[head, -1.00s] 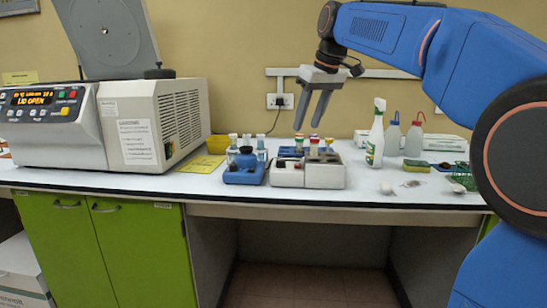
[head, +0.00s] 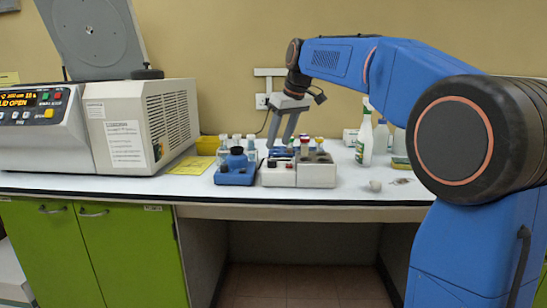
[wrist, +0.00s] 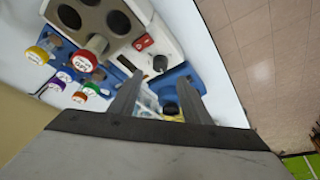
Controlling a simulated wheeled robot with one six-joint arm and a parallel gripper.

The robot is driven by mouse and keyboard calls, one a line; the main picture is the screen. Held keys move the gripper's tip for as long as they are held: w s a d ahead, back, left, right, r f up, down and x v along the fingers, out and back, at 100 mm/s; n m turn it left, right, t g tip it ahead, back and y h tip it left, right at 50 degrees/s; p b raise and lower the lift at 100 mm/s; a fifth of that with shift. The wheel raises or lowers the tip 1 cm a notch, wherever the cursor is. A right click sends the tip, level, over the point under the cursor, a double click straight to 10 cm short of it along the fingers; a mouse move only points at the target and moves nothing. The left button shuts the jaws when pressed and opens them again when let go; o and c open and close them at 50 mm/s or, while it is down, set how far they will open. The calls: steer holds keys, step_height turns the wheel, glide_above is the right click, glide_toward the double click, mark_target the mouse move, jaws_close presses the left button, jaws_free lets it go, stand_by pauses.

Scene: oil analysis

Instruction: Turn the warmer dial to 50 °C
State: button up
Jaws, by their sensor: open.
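The warmer (head: 317,175) is a small box on the bench, with a white control part on its left and a grey block with round holes on its right. In the wrist view, the white control part (wrist: 167,45) carries a red switch (wrist: 143,42) and a black dial (wrist: 160,64). The dial's setting is too small to read. My gripper (head: 279,144) points down over the warmer's left end, open and empty. In the wrist view, the dial shows between the fingertips of my gripper (wrist: 160,76), apparently beyond them; I see no contact.
Tubes with coloured caps (wrist: 80,62) stand beside the warmer. A spray bottle (head: 364,140) stands to the right. The bench front is clear.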

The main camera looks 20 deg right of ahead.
mark_target(272, 160)
steer(key=x, duration=0.7)
steer(key=shift+f, duration=0.15)
steer(key=c, duration=1)
